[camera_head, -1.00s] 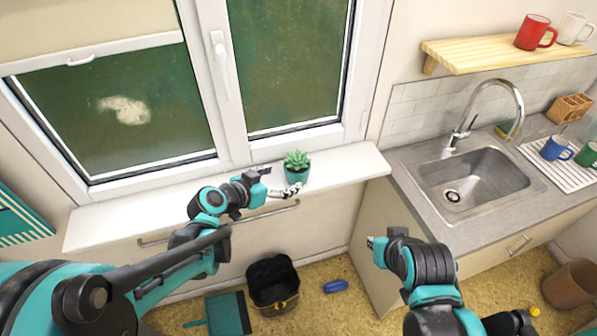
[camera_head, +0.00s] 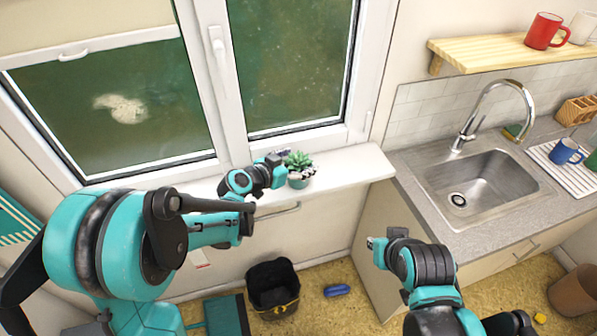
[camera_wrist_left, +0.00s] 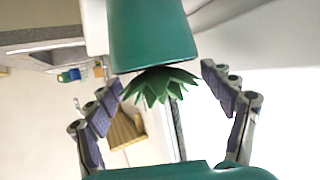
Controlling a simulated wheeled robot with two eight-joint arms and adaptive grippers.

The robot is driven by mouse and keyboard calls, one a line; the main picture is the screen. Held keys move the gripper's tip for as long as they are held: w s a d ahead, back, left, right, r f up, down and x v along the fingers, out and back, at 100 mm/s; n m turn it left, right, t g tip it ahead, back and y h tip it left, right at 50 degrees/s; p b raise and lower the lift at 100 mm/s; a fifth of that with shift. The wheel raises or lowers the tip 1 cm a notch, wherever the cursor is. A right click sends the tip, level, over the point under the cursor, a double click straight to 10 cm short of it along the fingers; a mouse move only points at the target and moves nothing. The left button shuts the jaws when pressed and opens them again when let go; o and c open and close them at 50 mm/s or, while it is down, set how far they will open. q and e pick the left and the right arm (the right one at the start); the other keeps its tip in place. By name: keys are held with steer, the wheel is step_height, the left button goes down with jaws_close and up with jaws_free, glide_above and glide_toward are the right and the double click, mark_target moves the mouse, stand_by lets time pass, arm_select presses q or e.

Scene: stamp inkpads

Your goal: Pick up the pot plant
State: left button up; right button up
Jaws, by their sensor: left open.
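The pot plant is a green succulent in a teal pot (camera_head: 299,182) on the white windowsill. My left gripper (camera_head: 291,165) is open at the plant, coming from the left, with one finger behind the leaves and one in front near the pot's rim. In the left wrist view the pot (camera_wrist_left: 150,38) appears upside down, its leaves hanging between the two spread fingers of the left gripper (camera_wrist_left: 162,80). Both fingers look apart from the pot there. My right gripper (camera_head: 374,244) is low at the centre right, away from the plant; its fingers are too small to judge.
The windowsill (camera_head: 345,166) is clear right of the pot, with the window close behind. A sink (camera_head: 480,185), a drying rack with a blue mug (camera_head: 565,152) and a shelf with mugs (camera_head: 480,52) are at right. A black bin (camera_head: 272,285) stands on the floor below.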

arm_select(q)
steer(key=shift+s, duration=0.1)
steer(key=c, duration=1.7)
steer(key=shift+r, duration=0.2)
